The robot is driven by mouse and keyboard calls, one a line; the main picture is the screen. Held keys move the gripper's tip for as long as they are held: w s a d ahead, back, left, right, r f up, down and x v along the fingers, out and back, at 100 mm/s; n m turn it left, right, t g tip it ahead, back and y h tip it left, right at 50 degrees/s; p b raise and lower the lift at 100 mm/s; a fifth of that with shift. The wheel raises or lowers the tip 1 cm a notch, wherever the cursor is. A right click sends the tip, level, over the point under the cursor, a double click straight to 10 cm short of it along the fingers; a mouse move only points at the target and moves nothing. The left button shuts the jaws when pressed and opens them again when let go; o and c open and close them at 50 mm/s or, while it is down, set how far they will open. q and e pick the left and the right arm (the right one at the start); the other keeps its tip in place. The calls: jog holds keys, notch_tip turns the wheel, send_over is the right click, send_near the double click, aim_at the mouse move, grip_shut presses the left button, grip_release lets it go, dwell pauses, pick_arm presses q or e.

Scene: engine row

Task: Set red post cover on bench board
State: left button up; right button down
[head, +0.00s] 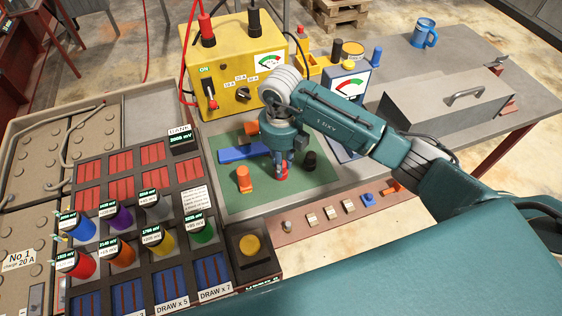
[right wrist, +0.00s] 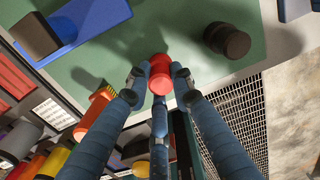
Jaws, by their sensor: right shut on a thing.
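The red post cover (head: 281,174) is a small red cap held between the fingertips of my right gripper (head: 281,165). In the right wrist view the red post cover (right wrist: 160,73) sits between the fingers, with my right gripper (right wrist: 157,82) shut on it. The green bench board (head: 309,190) lies below it; I cannot tell whether the cover touches the board. The board (right wrist: 192,67) fills the upper part of the wrist view. My left gripper is not in view.
A blue bar (head: 238,153) lies behind. A yellow charger box (head: 232,75) and grey toolbox (head: 445,103) stand farther back. A rack with coloured cylinders is at left.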

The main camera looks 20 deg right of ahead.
jog(key=shift+f, duration=0.15)
jog(key=c, duration=1.5)
grip_release()
jog(key=shift+r, duration=0.35)
jog(key=shift+r+b, duration=1.55)
jog(key=shift+r, duration=4.3)
